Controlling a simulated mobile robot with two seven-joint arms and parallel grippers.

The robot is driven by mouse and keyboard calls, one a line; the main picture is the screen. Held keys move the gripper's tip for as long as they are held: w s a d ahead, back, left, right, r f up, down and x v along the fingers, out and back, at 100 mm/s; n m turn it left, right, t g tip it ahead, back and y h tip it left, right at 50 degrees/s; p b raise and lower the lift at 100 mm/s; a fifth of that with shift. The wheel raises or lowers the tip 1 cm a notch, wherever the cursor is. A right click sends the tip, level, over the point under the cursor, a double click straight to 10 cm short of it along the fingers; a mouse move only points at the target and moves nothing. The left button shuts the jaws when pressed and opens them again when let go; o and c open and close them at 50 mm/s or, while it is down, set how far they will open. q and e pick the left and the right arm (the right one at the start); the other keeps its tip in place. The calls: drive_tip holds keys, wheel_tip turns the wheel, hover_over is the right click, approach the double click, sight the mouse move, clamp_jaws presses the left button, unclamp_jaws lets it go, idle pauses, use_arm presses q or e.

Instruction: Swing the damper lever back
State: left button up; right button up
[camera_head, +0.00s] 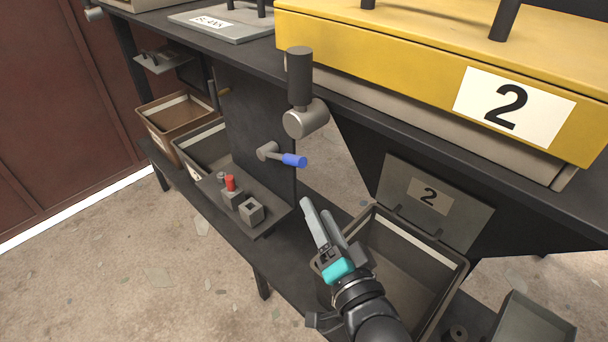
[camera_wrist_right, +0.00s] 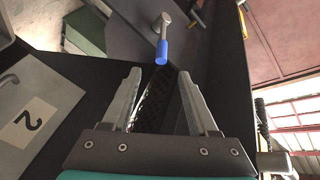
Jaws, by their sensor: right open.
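A small lever with a blue grip (camera_head: 294,160) sticks out to the right from a grey pivot on the dark upright panel (camera_head: 255,120). It also shows in the right wrist view, where the blue grip (camera_wrist_right: 161,52) hangs ahead of my fingertips, roughly centred between them. My right gripper (camera_head: 320,212) is below and slightly right of the lever, apart from it. Its two fingers (camera_wrist_right: 160,78) are spread and nothing is between them. My left gripper is not in view.
A black upright handle on a grey round hub (camera_head: 303,119) sits just above the lever. A yellow housing (camera_head: 430,60) overhangs at upper right. An open bin (camera_head: 455,270) with a flap marked 2 (camera_head: 437,200) stands beside my right gripper. A block tray (camera_head: 268,222) lies below the lever.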

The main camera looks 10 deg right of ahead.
sight(293, 158)
drive_tip(key=w, duration=0.4)
drive_tip(key=w+a+b, duration=0.1)
drive_tip(key=w, duration=0.4)
drive_tip(key=w+a+b, duration=0.1)
drive_tip(key=w, duration=0.3)
drive_tip(key=shift+w+a+r, duration=0.1)
drive_tip(key=shift+w+r, duration=0.05)
drive_tip(key=shift+r, duration=0.05)
drive_tip(key=shift+w+a, duration=0.1)
drive_tip(key=shift+w, duration=0.75)
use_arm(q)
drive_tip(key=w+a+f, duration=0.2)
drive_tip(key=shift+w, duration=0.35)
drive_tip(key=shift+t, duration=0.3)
use_arm(e)
drive_tip(key=c, duration=0.9)
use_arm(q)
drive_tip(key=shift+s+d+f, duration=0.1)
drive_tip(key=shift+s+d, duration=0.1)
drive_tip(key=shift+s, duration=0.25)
use_arm(e)
clamp_jaws()
